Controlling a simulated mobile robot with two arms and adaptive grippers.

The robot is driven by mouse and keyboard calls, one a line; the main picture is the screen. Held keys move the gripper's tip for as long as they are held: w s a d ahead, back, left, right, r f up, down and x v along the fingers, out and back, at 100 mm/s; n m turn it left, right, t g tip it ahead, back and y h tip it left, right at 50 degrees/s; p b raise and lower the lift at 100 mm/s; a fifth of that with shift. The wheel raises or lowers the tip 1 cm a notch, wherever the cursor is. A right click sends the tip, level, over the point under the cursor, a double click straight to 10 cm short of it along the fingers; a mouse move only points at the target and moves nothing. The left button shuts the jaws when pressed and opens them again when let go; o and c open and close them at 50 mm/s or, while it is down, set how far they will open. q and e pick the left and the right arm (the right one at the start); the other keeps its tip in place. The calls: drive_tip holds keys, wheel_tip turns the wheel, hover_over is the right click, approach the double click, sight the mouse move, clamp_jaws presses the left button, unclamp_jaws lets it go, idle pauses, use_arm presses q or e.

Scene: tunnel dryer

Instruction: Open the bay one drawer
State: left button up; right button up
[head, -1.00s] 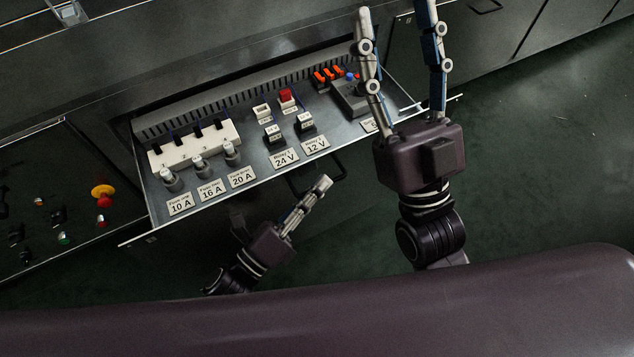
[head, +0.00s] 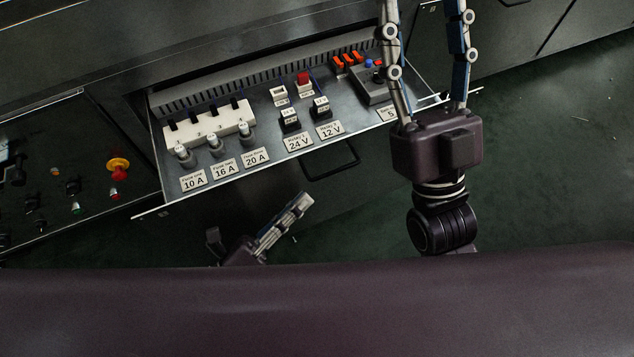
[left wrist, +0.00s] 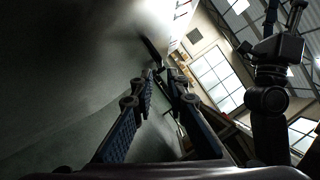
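The drawer (head: 228,179) stands pulled out of the dark cabinet, its top showing fuses, relays and labels such as 10 A, 24 V and 12 V. No bay number is readable. Its black loop handle (head: 333,172) sticks out from the front, and a dark bar, likely this handle (left wrist: 150,48), shows beyond the fingertips in the left wrist view. My left gripper (head: 304,202) is below and left of the handle, apart from it, empty, with a gap between its fingers (left wrist: 162,74). My right gripper's (head: 430,50) fingers are spread beside the drawer's right end; their tips are cut off at the top.
A control panel (head: 60,185) with a red-and-yellow emergency button (head: 118,168) is left of the drawer. In the left wrist view, my right arm stands at the right, before bright windows (left wrist: 215,75).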

use_arm(q)
drive_tip(key=shift+v, duration=1.4)
